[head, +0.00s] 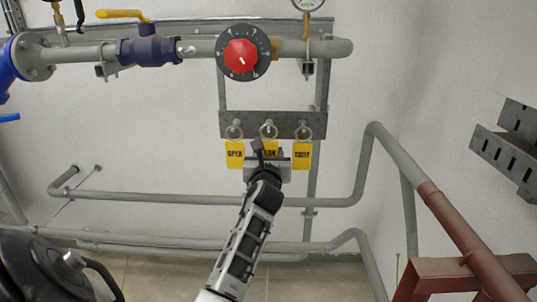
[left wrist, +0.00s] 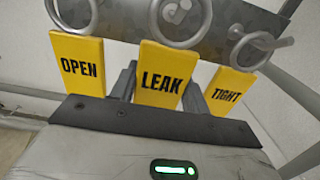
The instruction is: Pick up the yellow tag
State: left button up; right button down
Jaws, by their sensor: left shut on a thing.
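Three yellow tags hang in a row from rings on a grey metal bracket. The left tag (head: 235,154) reads OPEN, also clear in the left wrist view (left wrist: 78,64). The middle tag (left wrist: 162,75) reads LEAK; in the head view its lower part is hidden by my gripper. The right tag (head: 302,156) reads TIGHT, also in the left wrist view (left wrist: 232,92). My left gripper (head: 268,161) is at the middle tag, its dark fingers on both sides of it, shut on it. The tag's ring (head: 268,130) is still at the bracket. My right gripper is not in view.
The bracket (head: 288,124) hangs below a grey pipe with a red-knobbed dial (head: 241,56) and a yellow-handled valve (head: 140,50). Lower pipes (head: 150,197) run along the wall. A red-brown pipe (head: 455,228) stands at right. A perforated metal rail (head: 500,155) juts in at far right.

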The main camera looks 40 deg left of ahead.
pick_arm(q)
jog(key=b+v, duration=0.1)
jog(key=v, duration=1.5)
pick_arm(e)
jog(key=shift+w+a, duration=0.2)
pick_arm(q)
jog(key=shift+w+a+r, duration=0.1)
jog(key=shift+r, duration=0.05)
jog(key=shift+p+x, duration=0.65)
jog(key=shift+x, duration=1.75)
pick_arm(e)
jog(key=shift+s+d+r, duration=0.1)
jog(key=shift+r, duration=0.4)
pick_arm(q)
jog(key=shift+x, duration=6.4)
